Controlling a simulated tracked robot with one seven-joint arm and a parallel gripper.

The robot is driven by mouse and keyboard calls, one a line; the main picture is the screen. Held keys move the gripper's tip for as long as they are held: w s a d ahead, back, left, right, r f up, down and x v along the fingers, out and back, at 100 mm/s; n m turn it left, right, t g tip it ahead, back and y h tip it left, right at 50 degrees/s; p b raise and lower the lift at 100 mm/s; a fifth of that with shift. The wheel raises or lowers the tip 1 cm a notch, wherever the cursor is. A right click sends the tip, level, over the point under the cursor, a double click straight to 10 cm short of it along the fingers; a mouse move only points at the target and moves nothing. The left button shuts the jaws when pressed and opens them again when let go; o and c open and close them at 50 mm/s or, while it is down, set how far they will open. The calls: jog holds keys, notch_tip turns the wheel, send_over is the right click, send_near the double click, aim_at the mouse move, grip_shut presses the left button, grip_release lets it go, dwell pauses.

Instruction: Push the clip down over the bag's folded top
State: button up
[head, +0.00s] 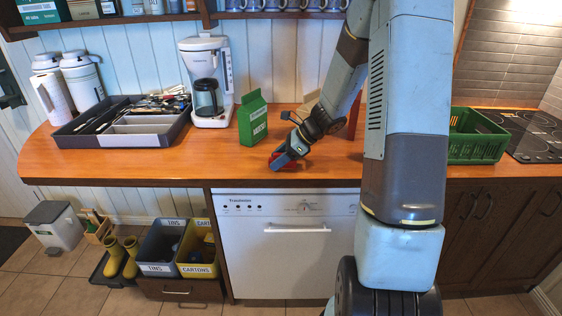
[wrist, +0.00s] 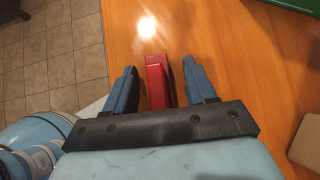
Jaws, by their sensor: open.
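The green bag (head: 252,119) stands upright on the wooden counter, its top folded to a peak. The red clip (wrist: 158,82) lies on the counter near the front edge; in the head view it is a small red patch (head: 273,157) partly hidden by my gripper. My gripper (head: 279,163) is low at the counter, in front of and to the right of the bag. In the wrist view my gripper (wrist: 162,85) is open, with one blue finger on each side of the clip.
A utensil tray (head: 139,141) and a white coffee maker (head: 211,118) stand to the left of the bag. A green crate (head: 473,150) and a black hob (head: 530,146) are at the right. The counter in front of the bag is clear.

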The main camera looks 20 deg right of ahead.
jog(key=shift+c, duration=0.4)
grip_shut()
dwell(0.4)
